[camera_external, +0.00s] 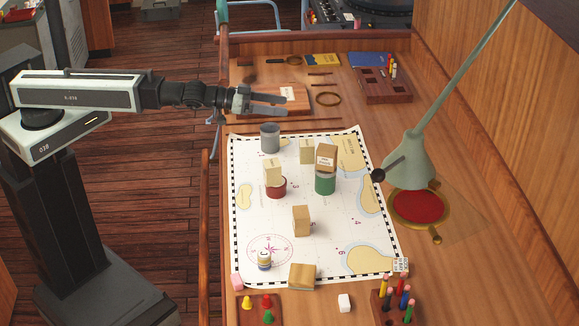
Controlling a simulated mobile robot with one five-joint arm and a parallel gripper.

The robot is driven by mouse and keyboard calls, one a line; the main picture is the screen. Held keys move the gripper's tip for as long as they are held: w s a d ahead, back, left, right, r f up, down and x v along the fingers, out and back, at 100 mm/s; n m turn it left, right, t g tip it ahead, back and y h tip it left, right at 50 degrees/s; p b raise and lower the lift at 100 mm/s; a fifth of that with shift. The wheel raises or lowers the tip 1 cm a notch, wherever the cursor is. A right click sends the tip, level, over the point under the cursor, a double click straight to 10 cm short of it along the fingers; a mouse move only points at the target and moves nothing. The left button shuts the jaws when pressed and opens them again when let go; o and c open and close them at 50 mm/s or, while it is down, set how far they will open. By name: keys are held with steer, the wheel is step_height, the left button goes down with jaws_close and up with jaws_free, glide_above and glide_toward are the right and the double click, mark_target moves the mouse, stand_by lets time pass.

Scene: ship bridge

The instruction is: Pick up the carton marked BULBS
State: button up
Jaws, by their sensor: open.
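Several tan cartons are on the white chart (330,256), and their markings are too small to read, so I cannot tell which says BULBS. One brown carton (326,158) sits on a green can (325,184). A paler carton (272,172) sits on a dark red can (278,189). Another carton (307,151) stands just left of the brown one. A taller carton (301,221) stands mid-chart, and one more carton (302,277) lies at the chart's front edge. My gripper (284,105) is open and empty, beyond the chart, above the wooden board (297,90).
A grey cup (269,138) stands at the chart's back left. A desk lamp (410,165) leans in at the right. Pen holders stand at the front right (388,309) and back right (377,86). A small bottle (264,260) stands on the compass rose. The chart's right middle is clear.

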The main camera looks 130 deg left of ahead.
mark_target(307, 151)
steer(key=s+a+f+g+b, duration=0.1)
steer(key=s+a+f+b, duration=0.1)
steer(key=a+f+b, duration=0.3)
steer(key=s+a+f+g+y+b, duration=0.1)
steer(key=s+a+f+g+b, duration=0.1)
steer(key=a+f+b, duration=0.4)
steer(key=s+a+f+n+g+y+b, duration=0.1)
steer(key=s+a+f+b, duration=0.2)
steer(key=f+b, duration=0.9)
steer(key=shift+a+f, duration=0.45)
steer(key=shift+f, duration=0.25)
steer(key=shift+a+f, duration=0.45)
steer(key=shift+f, duration=0.3)
steer(key=shift+a+f, duration=0.45)
steer(key=shift+f, duration=0.25)
steer(key=shift+a, duration=0.15)
steer(key=b+x, duration=0.2)
steer(key=x, duration=0.5)
steer(key=shift+w+a+f, duration=0.2)
steer(key=shift+a, duration=0.05)
steer(key=shift+d, duration=0.1)
steer(key=shift+c, duration=1.2)
steer(key=c, duration=1.4)
